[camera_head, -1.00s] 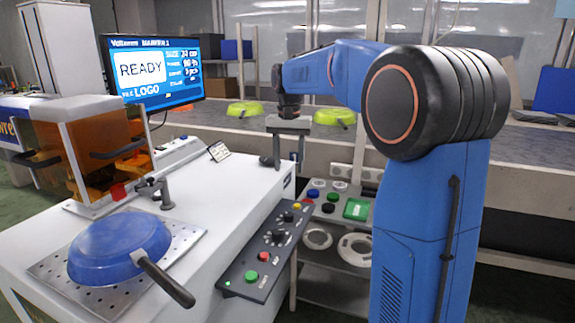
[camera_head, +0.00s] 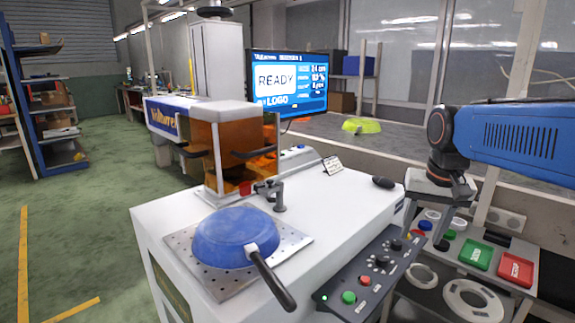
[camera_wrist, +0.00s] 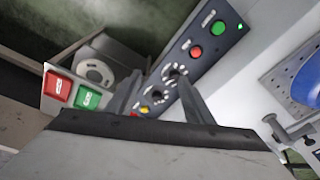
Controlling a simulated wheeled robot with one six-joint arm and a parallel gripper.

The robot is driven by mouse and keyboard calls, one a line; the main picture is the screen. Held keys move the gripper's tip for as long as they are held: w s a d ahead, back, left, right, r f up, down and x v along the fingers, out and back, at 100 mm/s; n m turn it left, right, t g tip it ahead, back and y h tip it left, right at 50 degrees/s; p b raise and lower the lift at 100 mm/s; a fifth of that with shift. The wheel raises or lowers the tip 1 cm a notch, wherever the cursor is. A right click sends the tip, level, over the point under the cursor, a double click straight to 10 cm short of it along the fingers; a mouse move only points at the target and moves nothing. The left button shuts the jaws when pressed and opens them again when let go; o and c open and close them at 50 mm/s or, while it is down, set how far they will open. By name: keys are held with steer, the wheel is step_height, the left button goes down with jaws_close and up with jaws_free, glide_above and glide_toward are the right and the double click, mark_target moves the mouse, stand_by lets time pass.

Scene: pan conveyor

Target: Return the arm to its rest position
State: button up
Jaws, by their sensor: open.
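My arm (camera_head: 510,135) reaches in from the right in the head view, its blue link roughly level. My gripper (camera_head: 428,218) hangs below the wrist, over the right end of the white machine table and the button panel. In the wrist view my gripper (camera_wrist: 160,95) shows two dark fingers spread apart with nothing between them. The control panel and the shelf lie below and beyond the fingers there.
A blue pan (camera_head: 235,238) lies upside down on a perforated plate (camera_head: 190,268) on the white machine table (camera_head: 340,215). A control panel (camera_head: 365,280) runs along its front right. Green floor at left is open.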

steer(key=s+a+f+n+t, duration=0.1)
steer(key=s+f, duration=0.4)
steer(key=s, duration=0.4)
steer(key=s+a+f+n+t, duration=0.1)
steer(key=s+f+n, duration=0.1)
steer(key=s+f, duration=0.4)
steer(key=s, duration=0.2)
steer(key=shift+s+f+n+t, duration=0.3)
steer(key=shift+s, duration=0.05)
